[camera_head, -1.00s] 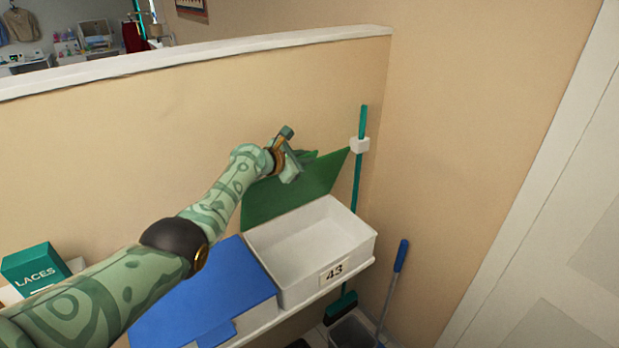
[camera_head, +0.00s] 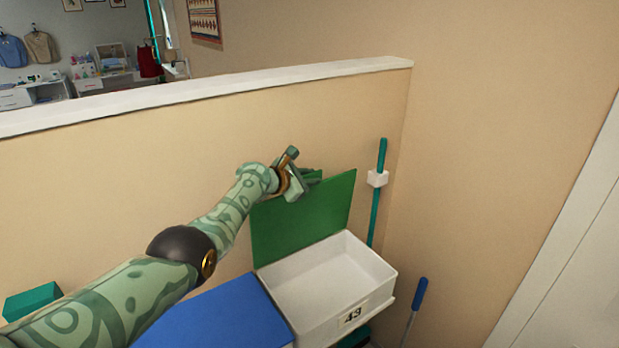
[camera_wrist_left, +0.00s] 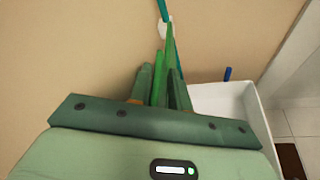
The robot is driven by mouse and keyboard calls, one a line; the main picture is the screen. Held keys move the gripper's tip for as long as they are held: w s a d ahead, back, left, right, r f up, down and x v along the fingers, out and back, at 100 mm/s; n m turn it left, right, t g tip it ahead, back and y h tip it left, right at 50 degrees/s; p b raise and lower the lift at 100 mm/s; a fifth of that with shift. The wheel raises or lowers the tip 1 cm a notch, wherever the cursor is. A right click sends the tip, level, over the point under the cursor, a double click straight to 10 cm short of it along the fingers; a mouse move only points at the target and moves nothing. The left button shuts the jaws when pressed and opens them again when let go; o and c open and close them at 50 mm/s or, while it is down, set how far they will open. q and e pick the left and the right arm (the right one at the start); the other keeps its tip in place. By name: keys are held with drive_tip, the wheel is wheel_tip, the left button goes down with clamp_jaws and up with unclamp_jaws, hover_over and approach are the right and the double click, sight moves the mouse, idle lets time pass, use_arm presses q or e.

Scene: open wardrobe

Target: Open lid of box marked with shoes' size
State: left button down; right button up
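The box marked 43 (camera_head: 352,316) is white and stands at the right end of the shelf. Its green lid (camera_head: 318,213) is up at the back, close to the wall, and the empty inside shows. My left gripper (camera_head: 308,182) is at the lid's upper left part. In the left wrist view the lid (camera_wrist_left: 170,50) shows nearly edge-on among the dark green fingers (camera_wrist_left: 162,90). Whether they grip it or only lie beside it is unclear. The white box (camera_wrist_left: 228,98) is to their right there. My right gripper is out of view.
A box with a blue lid (camera_head: 220,318) is left of the white box, partly behind my left arm. A teal box (camera_head: 32,300) is at far left. A green broom handle (camera_head: 379,200) and a blue handle (camera_head: 416,310) are on the right. A low wall (camera_head: 170,150) is behind.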

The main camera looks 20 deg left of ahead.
use_arm(q)
drive_tip(key=c, duration=1.5)
unclamp_jaws()
drive_tip(key=shift+a+f, duration=0.15)
drive_tip(key=shift+f, duration=0.05)
drive_tip(key=shift+c, duration=0.2)
drive_tip(key=shift+w, duration=0.1)
drive_tip(key=shift+r+p, duration=0.1)
drive_tip(key=shift+p, duration=0.2)
drive_tip(key=p+v, duration=0.1)
drive_tip(key=p, duration=0.1)
drive_tip(key=p+v, duration=0.2)
drive_tip(key=shift+r, duration=0.3)
drive_tip(key=p+v, duration=0.3)
drive_tip(key=v, duration=1)
drive_tip(key=shift+f, duration=0.35)
drive_tip(key=shift+a, duration=0.1)
